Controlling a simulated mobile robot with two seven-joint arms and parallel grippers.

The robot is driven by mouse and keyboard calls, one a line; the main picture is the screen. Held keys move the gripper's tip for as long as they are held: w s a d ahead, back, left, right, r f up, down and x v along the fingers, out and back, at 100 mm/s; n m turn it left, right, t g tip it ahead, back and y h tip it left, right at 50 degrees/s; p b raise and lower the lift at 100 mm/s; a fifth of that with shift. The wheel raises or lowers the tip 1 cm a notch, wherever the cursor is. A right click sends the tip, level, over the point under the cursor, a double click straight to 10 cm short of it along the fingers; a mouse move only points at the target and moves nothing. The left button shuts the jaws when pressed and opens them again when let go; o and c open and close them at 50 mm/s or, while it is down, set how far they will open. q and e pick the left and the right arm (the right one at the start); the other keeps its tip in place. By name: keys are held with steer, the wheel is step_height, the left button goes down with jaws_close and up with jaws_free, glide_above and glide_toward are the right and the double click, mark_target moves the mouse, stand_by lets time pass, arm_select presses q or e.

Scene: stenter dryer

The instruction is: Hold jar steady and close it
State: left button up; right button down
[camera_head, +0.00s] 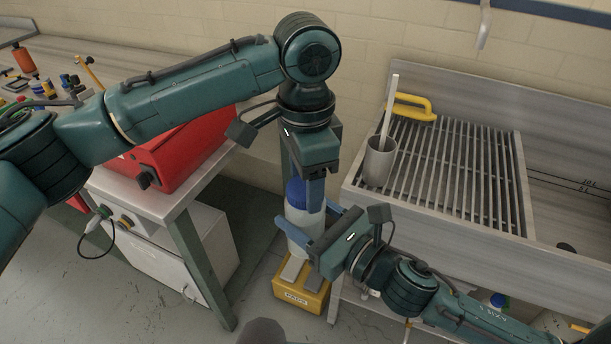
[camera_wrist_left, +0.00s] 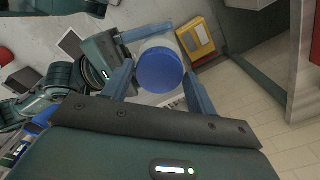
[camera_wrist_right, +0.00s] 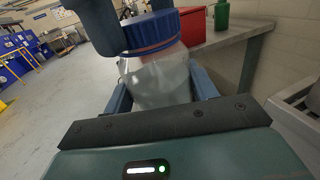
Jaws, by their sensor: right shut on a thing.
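The clear jar (camera_head: 297,222) stands upright in front of my right gripper (camera_head: 312,230), whose fingers are shut on its sides. In the right wrist view the jar (camera_wrist_right: 158,85) sits between both fingers. A blue lid (camera_head: 294,192) is on top of the jar; a thin orange band shows below it in the right wrist view. My left gripper (camera_head: 303,190) points down over the jar. In the left wrist view its open fingers stand on either side of the lid (camera_wrist_left: 159,70), with a small gap visible. The jar's base is partly hidden.
A yellow box (camera_head: 300,292) is on the floor below the jar. A red case (camera_head: 185,150) sits on the left bench. On the right, a slatted sink rack (camera_head: 455,170) holds a grey cup (camera_head: 379,163) and a yellow-handled object (camera_head: 413,106).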

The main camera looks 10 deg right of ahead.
arm_select(q)
steer(key=o, duration=0.3)
steer(key=shift+o, duration=0.2)
step_height(320, 180, up, 12)
stand_by(0.4)
stand_by(0.4)
